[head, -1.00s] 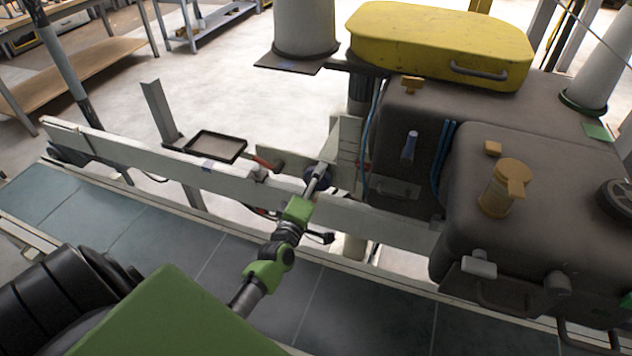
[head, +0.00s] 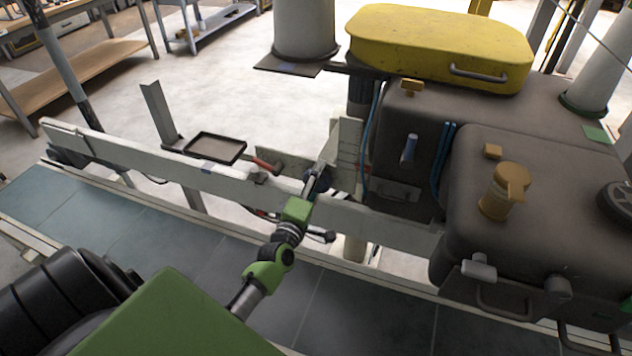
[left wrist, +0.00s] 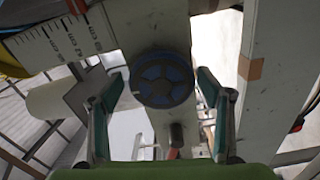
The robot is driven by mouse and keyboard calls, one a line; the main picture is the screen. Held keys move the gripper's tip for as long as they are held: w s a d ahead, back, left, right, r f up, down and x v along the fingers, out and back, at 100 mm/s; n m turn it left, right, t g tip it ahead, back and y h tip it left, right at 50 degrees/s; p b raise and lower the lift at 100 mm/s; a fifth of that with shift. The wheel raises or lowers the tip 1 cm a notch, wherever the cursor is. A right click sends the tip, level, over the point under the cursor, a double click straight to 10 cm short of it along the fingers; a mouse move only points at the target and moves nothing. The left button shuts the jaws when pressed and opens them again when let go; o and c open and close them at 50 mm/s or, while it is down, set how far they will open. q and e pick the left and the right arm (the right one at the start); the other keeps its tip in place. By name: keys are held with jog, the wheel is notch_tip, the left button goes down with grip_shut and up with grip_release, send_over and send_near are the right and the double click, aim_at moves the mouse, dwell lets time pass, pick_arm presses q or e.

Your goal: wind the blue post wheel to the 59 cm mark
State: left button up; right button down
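The blue post wheel (left wrist: 162,79) is a round spoked handwheel on a pale post plate, facing the left wrist camera. In the head view it is mostly hidden behind my left gripper (head: 314,182). In the left wrist view the two fingers of my left gripper (left wrist: 164,97) stand apart, one on each side of the wheel. Gaps show between fingers and rim, so it is open and not clamped. A printed scale (left wrist: 62,48) with black marks and cm figures is at upper left there, its reading too small to be sure of. My right gripper is in neither view.
A long pale rail (head: 130,152) runs across in front of the post, with a small dark tray (head: 215,147) behind it. The dark machine body (head: 540,200) with a yellow cover (head: 440,45) fills the right. A red-handled lever (head: 267,166) sits left of the gripper.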

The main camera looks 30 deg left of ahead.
pick_arm(q)
jog(key=shift+s, duration=0.1)
jog(key=v, duration=1.2)
jog(key=shift+f, duration=0.1)
dwell(0.5)
